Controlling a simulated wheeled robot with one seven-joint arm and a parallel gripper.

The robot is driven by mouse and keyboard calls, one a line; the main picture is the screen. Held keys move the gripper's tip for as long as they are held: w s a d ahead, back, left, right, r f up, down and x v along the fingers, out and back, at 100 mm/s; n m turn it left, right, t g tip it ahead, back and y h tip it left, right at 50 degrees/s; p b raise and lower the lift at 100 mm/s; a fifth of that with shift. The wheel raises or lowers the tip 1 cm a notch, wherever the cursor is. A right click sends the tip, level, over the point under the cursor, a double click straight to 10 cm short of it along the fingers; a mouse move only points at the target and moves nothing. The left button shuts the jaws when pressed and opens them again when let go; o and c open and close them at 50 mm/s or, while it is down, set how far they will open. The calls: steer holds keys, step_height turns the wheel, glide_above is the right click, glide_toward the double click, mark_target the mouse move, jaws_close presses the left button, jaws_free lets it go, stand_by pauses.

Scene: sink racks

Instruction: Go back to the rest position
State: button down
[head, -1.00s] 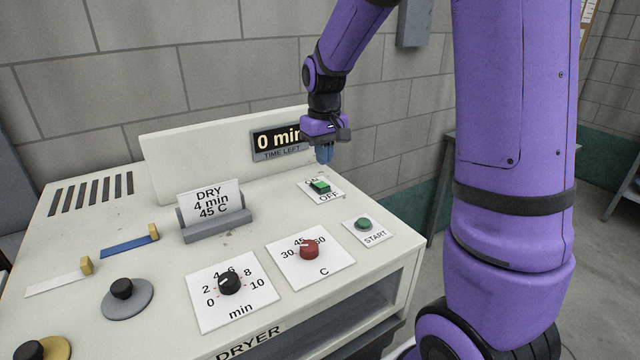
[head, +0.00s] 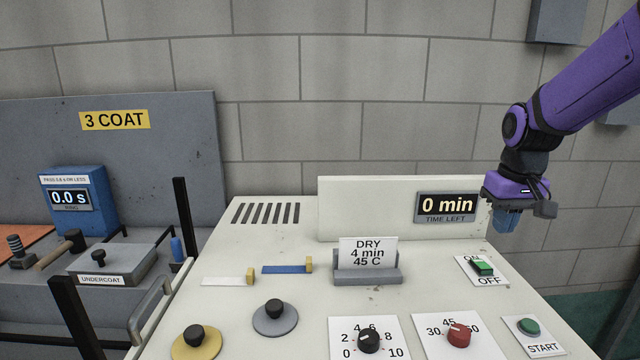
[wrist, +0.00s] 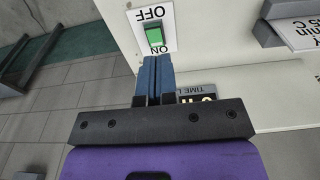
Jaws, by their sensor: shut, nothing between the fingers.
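My gripper (head: 506,221) hangs over the back right of the dryer panel, with its blue fingers pointing down. In the wrist view my gripper (wrist: 155,72) has its two fingers together with nothing between them. The green ON/OFF switch (head: 483,268) lies below and in front of it. In the wrist view the switch (wrist: 154,34) sits just beyond the fingertips, apart from them as far as I can tell. The display (head: 446,206) beside the gripper reads 0 min.
The dryer panel (head: 225,305) carries a time dial (head: 369,341), a red temperature dial (head: 459,336), a START button (head: 529,327) and a DRY card (head: 368,251). A coat station (head: 150,175) stands at the left. A grey box (head: 556,20) hangs on the wall.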

steer(key=s+a+r+t, duration=0.2)
steer(key=s+r, duration=0.2)
steer(key=s, duration=0.6)
steer(key=s+a+r+t, duration=0.2)
steer(key=s+a+r, duration=0.1)
steer(key=s, duration=0.8)
steer(key=shift+s+r, duration=0.25)
steer(key=shift+r, duration=0.1)
steer(key=shift+w+a, duration=0.1)
steer(key=w+d+f+g, duration=0.1)
steer(key=w+d+g, duration=0.1)
steer(key=w, duration=0.7)
steer(key=w+d+f+g, duration=0.2)
steer(key=w, duration=0.8)
steer(key=w+d+f+g, duration=0.2)
steer(key=w, duration=0.7)
steer(key=shift+w+d+f+g, duration=0.15)
steer(key=shift+d+g, duration=0.15)
steer(key=shift+d, duration=0.05)
